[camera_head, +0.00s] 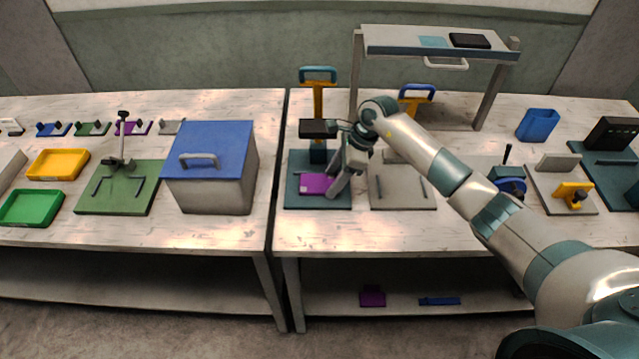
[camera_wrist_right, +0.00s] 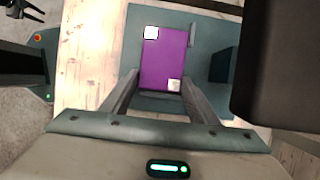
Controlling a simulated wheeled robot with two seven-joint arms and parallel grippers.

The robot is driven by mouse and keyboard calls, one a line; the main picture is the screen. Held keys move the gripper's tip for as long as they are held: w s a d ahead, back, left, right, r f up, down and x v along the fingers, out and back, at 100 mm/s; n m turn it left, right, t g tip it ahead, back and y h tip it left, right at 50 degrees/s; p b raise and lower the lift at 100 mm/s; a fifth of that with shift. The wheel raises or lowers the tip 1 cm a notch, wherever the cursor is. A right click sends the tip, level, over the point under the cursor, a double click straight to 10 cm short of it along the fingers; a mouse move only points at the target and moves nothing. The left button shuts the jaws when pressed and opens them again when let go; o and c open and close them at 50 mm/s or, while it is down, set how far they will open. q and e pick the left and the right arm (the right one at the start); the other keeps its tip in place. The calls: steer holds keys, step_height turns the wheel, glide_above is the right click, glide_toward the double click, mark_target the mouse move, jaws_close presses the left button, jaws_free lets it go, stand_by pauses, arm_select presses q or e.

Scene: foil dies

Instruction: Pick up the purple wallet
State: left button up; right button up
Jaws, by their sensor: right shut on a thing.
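The purple wallet (camera_head: 314,184) is a flat purple rectangle over the teal base plate of a press with an orange column. In the right wrist view the wallet (camera_wrist_right: 164,55) shows two pale square patches at opposite corners. My right gripper (camera_head: 332,190) is shut on the wallet's near end. I cannot tell whether the wallet touches the plate (camera_head: 298,200).
The press's dark head (camera_head: 317,129) stands close above the wallet. A grey plate (camera_head: 403,195) of a second press lies to the right. A blue-lidded box (camera_head: 210,170) is on the left table. A raised shelf (camera_head: 430,42) stands behind. Another purple piece (camera_head: 372,298) lies on the lower shelf.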

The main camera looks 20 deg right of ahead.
steer(key=shift+r, duration=0.15)
steer(key=shift+w+r+b, duration=0.1)
steer(key=shift+r+b, duration=0.45)
steer(key=shift+b, duration=0.1)
step_height(320, 180, up, 2)
steer(key=shift+r+b, duration=0.1)
steer(key=shift+b, duration=0.75)
steer(key=s+d+r+b, duration=0.5)
steer(key=s+d+r, duration=0.2)
steer(key=s+d, duration=0.1)
steer(key=shift+d+r, duration=0.25)
steer(key=shift+d, duration=0.05)
